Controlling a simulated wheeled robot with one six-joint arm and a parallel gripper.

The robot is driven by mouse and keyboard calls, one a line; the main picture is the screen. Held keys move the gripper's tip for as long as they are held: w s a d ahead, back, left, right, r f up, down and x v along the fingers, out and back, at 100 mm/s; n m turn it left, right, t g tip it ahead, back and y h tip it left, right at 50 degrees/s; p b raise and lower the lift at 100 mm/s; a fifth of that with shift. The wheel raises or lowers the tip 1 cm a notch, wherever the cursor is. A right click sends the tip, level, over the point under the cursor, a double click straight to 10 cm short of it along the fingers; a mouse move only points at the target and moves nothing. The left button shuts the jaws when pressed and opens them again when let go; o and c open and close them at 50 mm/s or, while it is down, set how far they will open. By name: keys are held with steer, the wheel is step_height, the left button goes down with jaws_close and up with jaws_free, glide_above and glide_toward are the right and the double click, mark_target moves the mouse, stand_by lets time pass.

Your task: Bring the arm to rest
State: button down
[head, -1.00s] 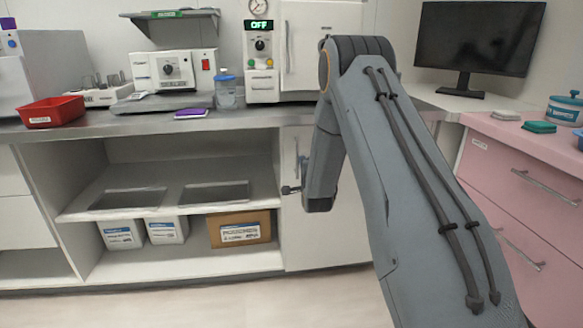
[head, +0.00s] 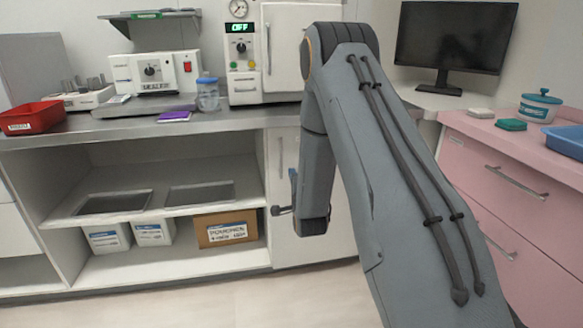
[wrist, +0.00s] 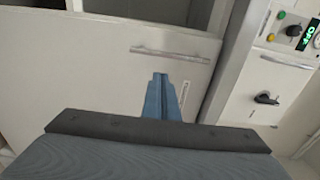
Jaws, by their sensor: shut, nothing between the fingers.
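My gripper (wrist: 160,78) shows in the wrist view as two blue fingers close together, shut and empty. Beyond the fingers in that view is a pale cabinet door (wrist: 130,75) with a bar handle (wrist: 175,54). The fingers appear apart from it, though the distance is hard to judge. In the head view my arm rises from the lower right, bends at the top and hangs down in front of the lower cabinet. Only small parts near its end show there, and the fingertips are not clear.
The counter (head: 130,134) holds a red tray (head: 32,117), a lidded jar (head: 208,95), a purple item (head: 174,116) and a device with an OFF display (head: 241,52). Boxes stand on the shelf below. A pink drawer unit (head: 505,190) with a blue tray (head: 567,140) stands right. Floor shows in front.

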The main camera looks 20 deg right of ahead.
steer(key=s+a+r+n+g+y, duration=0.2)
steer(key=s+a+n+g, duration=0.2)
steer(key=s+a+n, duration=0.3)
steer(key=s+a+r+n+g+y, duration=0.1)
steer(key=s+a+r+n+g, duration=0.3)
steer(key=s+a, duration=0.45)
steer(key=s+a+r+n+g+y, duration=0.1)
steer(key=s+a+n+g, duration=0.15)
steer(key=s, duration=0.55)
steer(key=s+a+r+n+g, duration=0.1)
steer(key=s+a+n+g, duration=0.2)
steer(key=s, duration=0.4)
steer(key=s+r+n+g, duration=0.35)
steer(key=s+n, duration=0.25)
steer(key=s, duration=0.9)
steer(key=d+r+m+h+p, duration=0.1)
steer(key=d+r+p, duration=0.5)
steer(key=p, duration=0.9)
steer(key=shift+w+d+r+m+g, duration=0.15)
steer(key=shift+d+r+m+g, duration=0.2)
steer(key=shift+d+m, duration=0.65)
steer(key=shift+d+n, duration=0.25)
